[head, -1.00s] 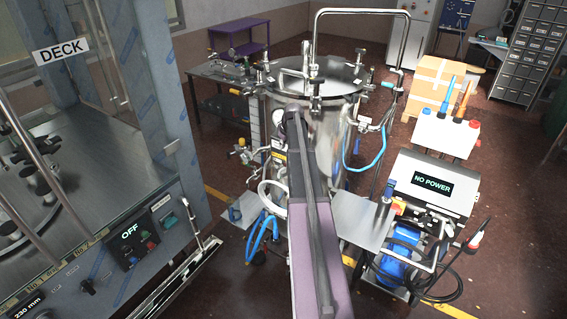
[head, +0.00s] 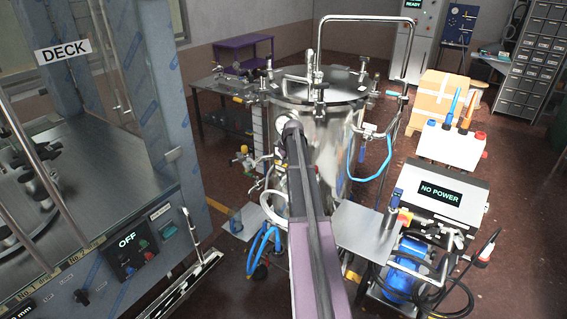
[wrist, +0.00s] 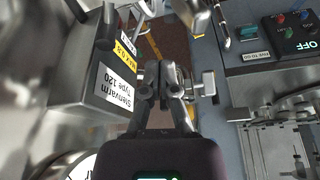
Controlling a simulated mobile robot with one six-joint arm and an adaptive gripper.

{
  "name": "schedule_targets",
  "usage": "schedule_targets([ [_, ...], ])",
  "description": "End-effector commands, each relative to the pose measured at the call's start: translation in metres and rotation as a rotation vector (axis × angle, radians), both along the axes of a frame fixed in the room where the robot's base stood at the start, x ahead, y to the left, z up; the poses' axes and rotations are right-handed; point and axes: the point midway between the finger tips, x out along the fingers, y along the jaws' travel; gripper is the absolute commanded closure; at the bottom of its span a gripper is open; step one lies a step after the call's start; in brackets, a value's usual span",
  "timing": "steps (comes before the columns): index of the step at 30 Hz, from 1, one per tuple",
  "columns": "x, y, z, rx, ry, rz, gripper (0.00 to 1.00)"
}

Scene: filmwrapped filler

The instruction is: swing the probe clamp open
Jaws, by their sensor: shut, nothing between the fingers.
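The steel vessel (head: 335,135) stands upright ahead, with clamps around its lid and fittings on its side. My gripper (wrist: 163,72) shows in the wrist view with its fingers together and nothing between them. A small steel T-shaped piece (wrist: 207,86) shows immediately right of the fingertips; it may be part of the probe clamp, but I cannot tell, nor whether it touches the fingers. A box labelled "Stenvarm Type 120" (wrist: 113,85) is left of the fingers. In the head view my arm covers part of the vessel's front and the gripper is hidden.
A steel cabinet with an OFF panel (head: 130,245) stands at the left. A cart with a NO POWER display (head: 440,194) and a blue pump (head: 400,275) stands at the right. Blue hoses (head: 262,245) hang low by the vessel. Dark floor shows between cabinet and vessel.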

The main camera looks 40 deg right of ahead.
Motion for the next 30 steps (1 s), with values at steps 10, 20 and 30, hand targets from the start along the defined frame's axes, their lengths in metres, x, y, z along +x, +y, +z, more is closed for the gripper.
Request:
schedule_targets([
  [10, 0.010, 0.000, -0.031, 0.000, 0.000, 0.000, 1.00],
  [20, -0.008, 0.001, -0.040, 0.000, 0.000, -0.001, 1.00],
  [30, -0.026, -0.001, -0.040, 0.000, 0.000, 0.000, 1.00],
])
